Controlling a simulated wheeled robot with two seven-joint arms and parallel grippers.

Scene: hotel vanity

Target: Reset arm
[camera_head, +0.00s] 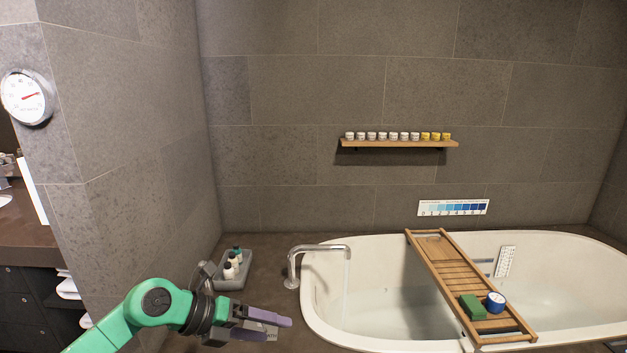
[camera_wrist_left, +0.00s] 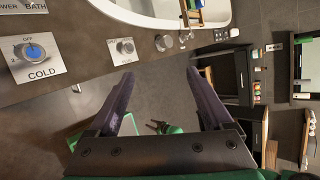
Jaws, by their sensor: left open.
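My left gripper (camera_head: 284,329) is low in the head view, left of the bathtub, with its green arm coming in from the lower left. Its two purple fingers are apart in the left wrist view (camera_wrist_left: 158,78). Nothing shows between them, and floor is seen through the gap. A small green and dark forked part low between the fingers in the wrist view looks like my other arm; its jaws are too small to read. No right gripper shows in the head view.
A white bathtub (camera_head: 318,310) holds a wooden caddy (camera_head: 440,262) across it, bearing a green block (camera_head: 472,307) and a blue-topped jar (camera_head: 495,302). A spout (camera_head: 320,247) and a grey tray (camera_head: 233,283) of bottles are near the gripper. A COLD knob (camera_wrist_left: 36,52) sits on the counter.

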